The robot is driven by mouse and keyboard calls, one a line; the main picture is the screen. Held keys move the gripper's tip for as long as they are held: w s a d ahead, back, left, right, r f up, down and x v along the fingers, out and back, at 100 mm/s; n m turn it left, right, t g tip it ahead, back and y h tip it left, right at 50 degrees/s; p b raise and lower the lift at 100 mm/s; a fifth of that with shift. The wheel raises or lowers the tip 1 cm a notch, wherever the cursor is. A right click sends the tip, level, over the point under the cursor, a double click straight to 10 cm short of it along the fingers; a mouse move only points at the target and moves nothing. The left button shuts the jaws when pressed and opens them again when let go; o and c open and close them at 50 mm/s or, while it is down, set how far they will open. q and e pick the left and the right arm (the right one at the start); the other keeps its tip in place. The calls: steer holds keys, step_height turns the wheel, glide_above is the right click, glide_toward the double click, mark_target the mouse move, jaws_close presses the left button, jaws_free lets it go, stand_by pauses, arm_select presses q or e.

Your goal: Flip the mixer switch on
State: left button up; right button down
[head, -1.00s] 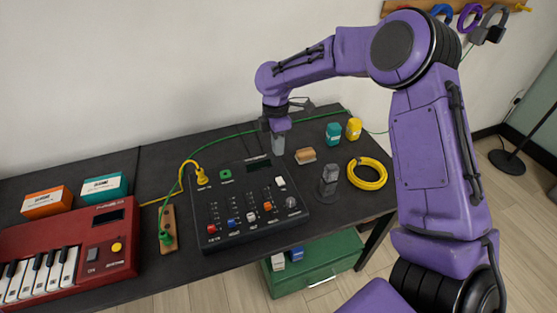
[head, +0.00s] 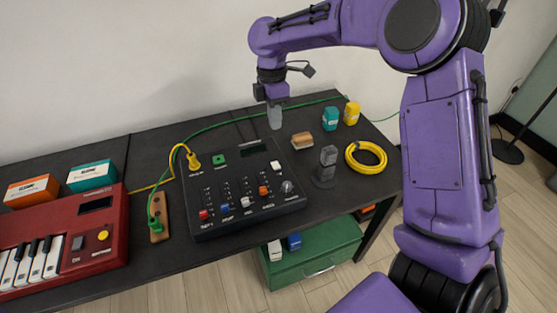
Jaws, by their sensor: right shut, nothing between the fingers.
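The dark mixer (head: 213,228) sits on the black table with knobs, coloured sliders and a small display. A white rocker switch (head: 276,167) is at its right side, above the grey knob; I cannot tell clearly which way it is tilted. My right gripper (head: 275,118) points down beyond the back right corner of the mixer, its fingers closed and empty. It is apart from the switch. My left gripper is not in view.
A brown-topped block (head: 303,140), a grey upright device (head: 327,165) and a yellow cable coil (head: 366,157) lie right of the mixer. Teal (head: 330,119) and yellow (head: 351,113) bottles stand behind. A red keyboard (head: 97,258) is at left. Cables run behind the mixer.

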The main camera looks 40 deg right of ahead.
mark_target(278, 167)
steer(key=f, duration=0.4)
steer(key=s+f, duration=0.1)
steer(key=f, duration=0.8)
steer(key=shift+s+a+f, duration=0.2)
steer(key=shift+s+f, duration=0.05)
steer(key=shift+f, duration=0.15)
steer(key=shift+p, duration=0.3)
steer(key=shift+s+f, duration=0.1)
